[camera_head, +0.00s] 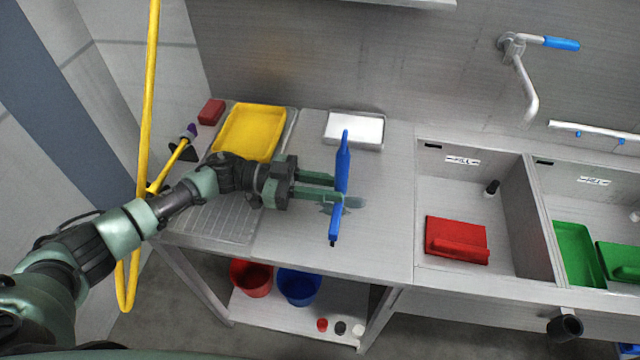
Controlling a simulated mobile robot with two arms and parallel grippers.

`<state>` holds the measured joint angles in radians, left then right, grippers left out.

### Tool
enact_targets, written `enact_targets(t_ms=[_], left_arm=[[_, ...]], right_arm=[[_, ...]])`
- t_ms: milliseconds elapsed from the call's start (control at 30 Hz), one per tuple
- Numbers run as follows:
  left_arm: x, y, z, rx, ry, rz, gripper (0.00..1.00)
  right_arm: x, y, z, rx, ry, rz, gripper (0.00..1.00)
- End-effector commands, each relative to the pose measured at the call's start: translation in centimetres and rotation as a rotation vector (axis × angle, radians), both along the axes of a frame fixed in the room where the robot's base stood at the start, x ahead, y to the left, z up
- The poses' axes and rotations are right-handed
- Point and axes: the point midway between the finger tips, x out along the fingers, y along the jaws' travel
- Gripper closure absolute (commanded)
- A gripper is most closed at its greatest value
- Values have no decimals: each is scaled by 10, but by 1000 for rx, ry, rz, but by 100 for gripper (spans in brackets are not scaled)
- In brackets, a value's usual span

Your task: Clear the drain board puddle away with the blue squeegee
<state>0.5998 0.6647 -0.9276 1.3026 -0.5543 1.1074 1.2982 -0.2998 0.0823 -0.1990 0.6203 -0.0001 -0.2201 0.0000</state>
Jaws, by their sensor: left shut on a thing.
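The blue squeegee (343,165) is over the steel drain board (385,235), its long blue body running from back to front. My left gripper (338,189) reaches in from the left and is shut on the squeegee near its middle. A puddle (354,202) shows as a darker bluish patch just right of the fingertips. The gripper and squeegee partly cover it. I cannot tell whether the squeegee touches the board. My right gripper is not in view.
A yellow tray (250,132), a red block (211,112) and a white-filled tray (354,130) stand at the back. Sink basins with a red item (456,240) and green trays (577,254) lie right. Red (251,279) and blue (299,287) buckets are below. The board's front right is clear.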

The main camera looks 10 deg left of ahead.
Motion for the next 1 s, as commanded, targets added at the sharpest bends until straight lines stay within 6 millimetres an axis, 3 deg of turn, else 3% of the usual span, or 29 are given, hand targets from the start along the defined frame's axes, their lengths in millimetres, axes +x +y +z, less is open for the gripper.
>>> enact_targets(t_ms=[100,367,633,1000], left_arm=[[-5,-15,-5,-2,10,-8,100],[-4,-23,-3,-2,7,-6,100],[-2,-43,1,-2,4,-4,100],[-1,-45,2,-1,2,-2,100]], right_arm=[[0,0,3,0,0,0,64],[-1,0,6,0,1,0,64],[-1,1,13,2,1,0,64],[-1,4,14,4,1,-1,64]])
